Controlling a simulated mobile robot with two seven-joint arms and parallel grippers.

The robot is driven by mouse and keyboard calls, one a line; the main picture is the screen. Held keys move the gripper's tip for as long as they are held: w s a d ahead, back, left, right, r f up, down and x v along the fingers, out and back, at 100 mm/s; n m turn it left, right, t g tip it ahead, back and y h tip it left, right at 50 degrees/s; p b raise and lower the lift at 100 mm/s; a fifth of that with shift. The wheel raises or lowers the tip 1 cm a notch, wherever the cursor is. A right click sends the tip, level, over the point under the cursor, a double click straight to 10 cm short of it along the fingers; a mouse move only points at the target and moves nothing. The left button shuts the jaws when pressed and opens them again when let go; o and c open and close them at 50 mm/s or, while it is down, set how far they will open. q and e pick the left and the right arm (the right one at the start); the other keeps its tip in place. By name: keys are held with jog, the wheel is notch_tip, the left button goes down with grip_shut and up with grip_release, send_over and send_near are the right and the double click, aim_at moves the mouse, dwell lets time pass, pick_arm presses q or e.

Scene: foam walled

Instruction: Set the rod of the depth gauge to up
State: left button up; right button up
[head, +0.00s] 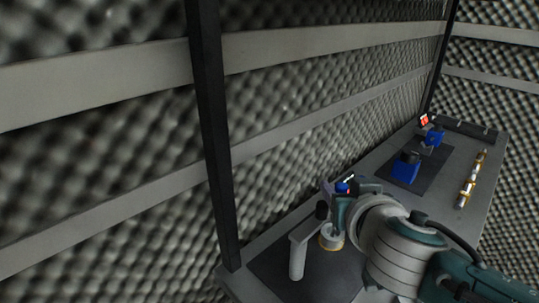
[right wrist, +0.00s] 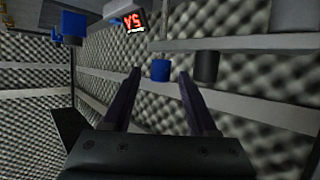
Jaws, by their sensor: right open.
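I cannot tell for sure which thing is the depth gauge. A grey bracket-like piece (head: 298,254) with a black knob (head: 321,210) stands on the near dark mat, beside a pale, brass-edged round piece (head: 331,241). My right gripper (head: 337,189) is just behind and above these, partly hidden by its own wrist. Beyond the fingertips are a blue cylinder (right wrist: 160,70) and a dark cylinder (right wrist: 206,67). No rod position can be made out. My left gripper is out of view.
Blue devices (head: 405,168) stand on a second dark mat farther along the table, near a red display (head: 424,119), also in the wrist view (right wrist: 133,22). A brass-and-white rod-like piece (head: 470,180) lies at the right. A black post (head: 212,130) and foam walls border the table.

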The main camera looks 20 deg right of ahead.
jog(key=shift+x, duration=0.75)
jog(key=shift+c, duration=0.2)
grip_shut()
dwell(0.7)
